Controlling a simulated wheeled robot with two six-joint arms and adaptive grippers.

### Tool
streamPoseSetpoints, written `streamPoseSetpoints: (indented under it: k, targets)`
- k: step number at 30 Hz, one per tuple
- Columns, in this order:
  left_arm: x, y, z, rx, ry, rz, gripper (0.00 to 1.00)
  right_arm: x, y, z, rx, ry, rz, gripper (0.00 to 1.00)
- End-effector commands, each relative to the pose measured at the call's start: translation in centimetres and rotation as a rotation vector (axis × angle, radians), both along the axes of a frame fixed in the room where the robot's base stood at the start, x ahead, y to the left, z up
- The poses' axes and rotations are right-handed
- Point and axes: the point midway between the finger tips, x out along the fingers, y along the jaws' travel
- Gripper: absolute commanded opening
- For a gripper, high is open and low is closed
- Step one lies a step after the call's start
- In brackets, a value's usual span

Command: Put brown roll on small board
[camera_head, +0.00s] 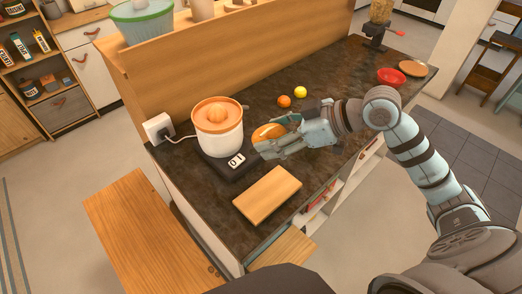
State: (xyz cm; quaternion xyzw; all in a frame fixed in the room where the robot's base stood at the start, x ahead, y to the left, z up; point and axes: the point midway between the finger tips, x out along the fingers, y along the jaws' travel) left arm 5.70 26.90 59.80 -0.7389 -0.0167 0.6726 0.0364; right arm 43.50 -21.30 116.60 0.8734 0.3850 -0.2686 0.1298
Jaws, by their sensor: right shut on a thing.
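The brown roll (267,131) is held in my right gripper (268,140), which is shut on it. The roll is partly hidden by the fingers. My right arm comes in from the right, and the gripper is beside the juicer, behind the small board. The small board (267,195) is a light wooden rectangle lying flat near the counter's front edge. Its visible top is bare. My left gripper is not in view.
A red bowl (391,76) and a round board (412,68) are far right.

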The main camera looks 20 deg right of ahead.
Motion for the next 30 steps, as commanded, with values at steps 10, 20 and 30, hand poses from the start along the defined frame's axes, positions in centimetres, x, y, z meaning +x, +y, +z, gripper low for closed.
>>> streamPoseSetpoints:
  k: [10, 20, 30]
  targets:
    - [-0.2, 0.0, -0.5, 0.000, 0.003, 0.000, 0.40, -0.1, 0.0, -9.6, 0.005, 0.013, -0.006, 0.31]
    - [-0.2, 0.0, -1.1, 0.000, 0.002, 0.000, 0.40, -0.1, 0.0, -16.8, 0.002, 0.005, -0.004, 0.31]
    - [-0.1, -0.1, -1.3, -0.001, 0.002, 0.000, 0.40, -0.1, 0.0, -19.8, -0.001, 0.002, -0.002, 0.31]
